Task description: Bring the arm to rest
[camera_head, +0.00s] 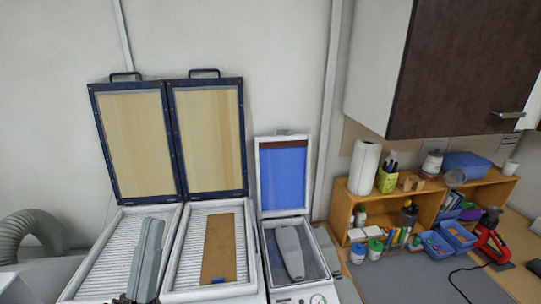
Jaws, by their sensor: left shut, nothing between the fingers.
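My left gripper (153,226) shows at the lower left of the head view. It is a long grey shape pointing away from me, over the left slatted bed (110,262) of the open twin-lid heating unit. Its fingers look shut and empty. My right gripper is not in view. A flat brown sheet (218,248) lies on the right slatted bed (191,240), to the right of the left gripper and apart from it.
The heater's two lids (137,138) stand upright. A small press (268,248) with its blue lid (283,178) raised holds a grey sole-shaped form (289,252). A wooden shelf (342,208) with bottles and bins stands right, below a cabinet (455,65). A corrugated hose (38,222) lies left.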

